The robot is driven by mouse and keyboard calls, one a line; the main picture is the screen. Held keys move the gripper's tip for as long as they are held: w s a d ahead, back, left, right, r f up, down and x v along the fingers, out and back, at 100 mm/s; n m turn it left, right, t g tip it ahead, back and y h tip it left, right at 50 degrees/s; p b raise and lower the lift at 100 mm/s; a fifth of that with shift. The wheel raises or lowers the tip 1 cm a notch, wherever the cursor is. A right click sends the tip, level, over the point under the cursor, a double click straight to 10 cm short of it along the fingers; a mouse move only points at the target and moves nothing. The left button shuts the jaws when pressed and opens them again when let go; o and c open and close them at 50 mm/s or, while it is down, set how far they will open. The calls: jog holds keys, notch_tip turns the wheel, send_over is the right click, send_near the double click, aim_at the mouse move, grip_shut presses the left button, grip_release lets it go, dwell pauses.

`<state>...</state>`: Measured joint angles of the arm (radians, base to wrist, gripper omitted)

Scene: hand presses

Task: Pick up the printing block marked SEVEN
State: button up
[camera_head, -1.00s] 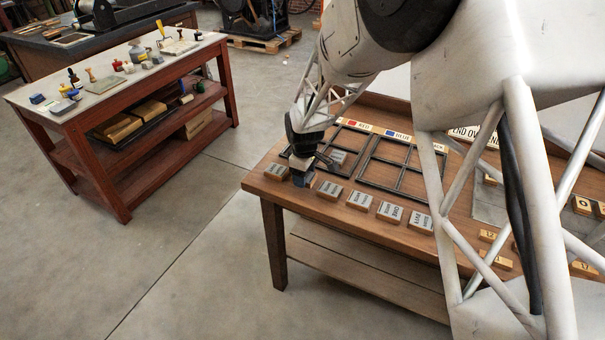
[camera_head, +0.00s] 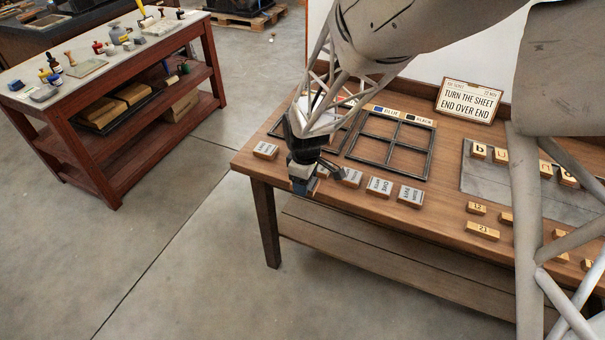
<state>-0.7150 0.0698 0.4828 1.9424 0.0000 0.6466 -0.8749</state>
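Several wooden blocks with pale, lettered tops lie in a row along the bench's front edge. One block (camera_head: 265,150) is left of my gripper; others (camera_head: 350,177), (camera_head: 379,187) and (camera_head: 410,196) are to its right. Their lettering is too small to read, so I cannot tell which is SEVEN. My gripper (camera_head: 301,187) points down at the bench's front edge, between the leftmost block and the others. It hides part of the row. A bit of brown shows beside its fingertips; I cannot tell whether they hold a block.
The wooden bench (camera_head: 447,208) carries a divided dark frame (camera_head: 397,117) behind the row, BLUE and BLACK labels, a sign (camera_head: 469,102), and numbered blocks (camera_head: 482,231). A red side table (camera_head: 100,150) with tools stands left, with open floor between.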

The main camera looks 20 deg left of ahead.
jog(key=shift+s+d, duration=0.15)
jog(key=shift+s, duration=0.1)
jog(key=shift+w, duration=0.1)
dwell(0.6)
